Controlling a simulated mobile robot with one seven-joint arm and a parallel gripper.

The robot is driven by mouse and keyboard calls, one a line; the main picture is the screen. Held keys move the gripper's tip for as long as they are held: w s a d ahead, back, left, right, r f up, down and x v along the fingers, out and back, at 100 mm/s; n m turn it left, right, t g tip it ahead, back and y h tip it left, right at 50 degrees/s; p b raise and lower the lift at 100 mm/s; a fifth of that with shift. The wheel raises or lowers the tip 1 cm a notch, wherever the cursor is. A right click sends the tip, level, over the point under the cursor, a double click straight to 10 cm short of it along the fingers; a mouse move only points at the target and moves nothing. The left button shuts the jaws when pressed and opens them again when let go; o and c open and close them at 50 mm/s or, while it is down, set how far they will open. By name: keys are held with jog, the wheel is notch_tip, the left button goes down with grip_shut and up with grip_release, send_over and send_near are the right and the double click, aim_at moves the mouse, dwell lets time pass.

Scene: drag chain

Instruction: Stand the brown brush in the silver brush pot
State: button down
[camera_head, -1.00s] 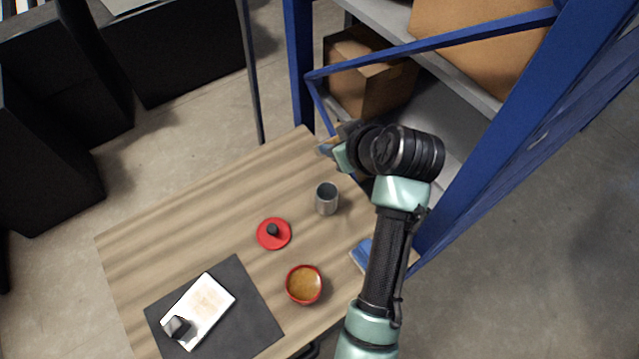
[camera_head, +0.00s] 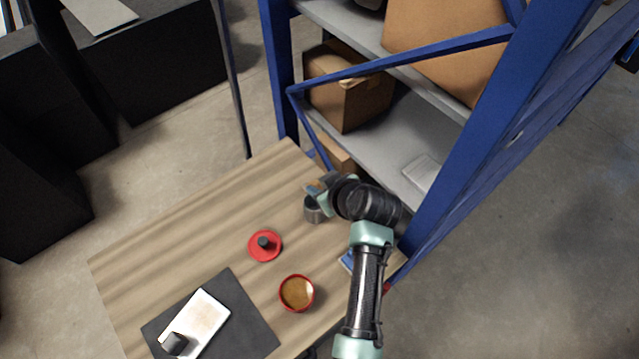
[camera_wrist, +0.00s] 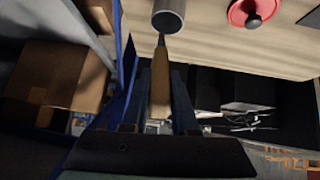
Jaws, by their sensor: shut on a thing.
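The silver brush pot (camera_head: 313,212) stands on the wooden table near its far right edge, partly covered by my gripper in the head view. The pot (camera_wrist: 168,18) also shows at the top of the wrist view, cut off by the frame edge. My gripper (camera_head: 318,188) is close above the pot. In the wrist view my gripper (camera_wrist: 162,78) is shut on the brown brush (camera_wrist: 159,95). The brush's narrow dark end points toward the pot and appears near its rim. I cannot tell whether the tip is over the opening or beside it.
A red lid with a dark knob (camera_head: 265,246) and a red bowl (camera_head: 297,293) are on the table. A dark mat (camera_head: 245,315) bears a white pad and a dark block. A blue shelf rack (camera_head: 470,150) with cardboard boxes stands close on the right.

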jog(key=shift+f+b, duration=0.4)
jog(key=shift+f, duration=0.05)
jog(key=c, duration=0.7)
grip_release()
jog(key=shift+r, duration=0.1)
jog(key=shift+r, duration=0.1)
jog(key=shift+r+p, duration=0.55)
jog(key=shift+p, duration=0.1)
jog(key=b+v, duration=0.2)
jog(key=v, duration=0.9)
jog(key=shift+s+d+r, duration=0.1)
jog(key=shift+s+r, duration=0.05)
jog(key=shift+s, duration=0.15)
jog(key=shift+r, duration=0.1)
